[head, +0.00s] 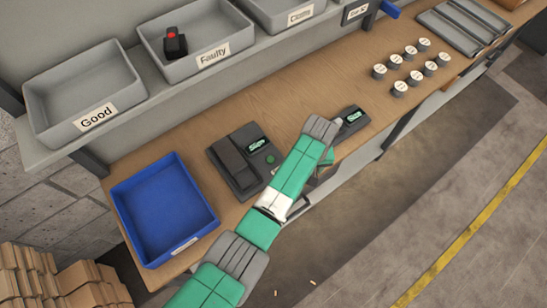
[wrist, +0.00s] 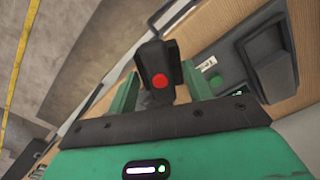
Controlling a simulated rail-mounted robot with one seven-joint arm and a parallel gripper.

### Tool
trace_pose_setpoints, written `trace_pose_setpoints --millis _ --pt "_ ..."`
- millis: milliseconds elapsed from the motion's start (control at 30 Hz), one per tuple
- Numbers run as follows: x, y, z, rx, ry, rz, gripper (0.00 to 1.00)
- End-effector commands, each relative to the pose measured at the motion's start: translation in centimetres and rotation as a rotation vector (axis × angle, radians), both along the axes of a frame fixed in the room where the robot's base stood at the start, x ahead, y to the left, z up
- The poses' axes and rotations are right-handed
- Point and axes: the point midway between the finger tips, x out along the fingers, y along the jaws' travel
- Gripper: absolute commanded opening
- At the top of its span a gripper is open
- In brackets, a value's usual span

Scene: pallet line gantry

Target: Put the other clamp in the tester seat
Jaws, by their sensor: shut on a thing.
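My gripper (wrist: 160,92) is shut on a black clamp (wrist: 154,57) with a red round mark, seen between its green fingers in the wrist view. In the head view my arm hides the held clamp. The tester (head: 236,165) is a dark unit with a green-lit display and a green button on the bench, left of my gripper. It also shows at the right of the wrist view (wrist: 240,75), apart from the clamp. Another black clamp (head: 175,43) with a red mark lies in the grey bin labelled Faulty (head: 212,60).
An empty blue tray (head: 120,208) sits left of the tester. A second dark device (head: 350,121) with a green display stands right of my arm. The Good bin (head: 62,128) is empty on the shelf. Several round labelled pieces (head: 400,88) stand farther right.

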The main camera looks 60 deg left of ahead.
Motion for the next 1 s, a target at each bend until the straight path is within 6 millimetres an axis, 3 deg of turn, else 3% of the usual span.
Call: trace_pose_setpoints --millis 33,100,200,300,500,567,900,1000 --pt "0.4 2.6 -2.1 0.001 -0.004 0.107 0.17" --pt "0.4 5.5 -2.3 0.001 -0.002 0.248 0.17" --pt "0.3 8.2 -2.1 0.000 -0.001 0.396 0.17" --pt "0.2 9.7 -1.9 0.000 0.000 0.484 0.17" --pt "-0.2 10.4 -1.3 0.000 0.003 0.521 0.17" --pt "-1.3 10.6 -1.3 0.000 0.002 0.523 0.17" --pt "-11.5 12.2 -2.3 0.000 0.002 0.521 0.17" --pt "-13.3 12.4 -2.6 0.000 0.002 0.519 0.17"
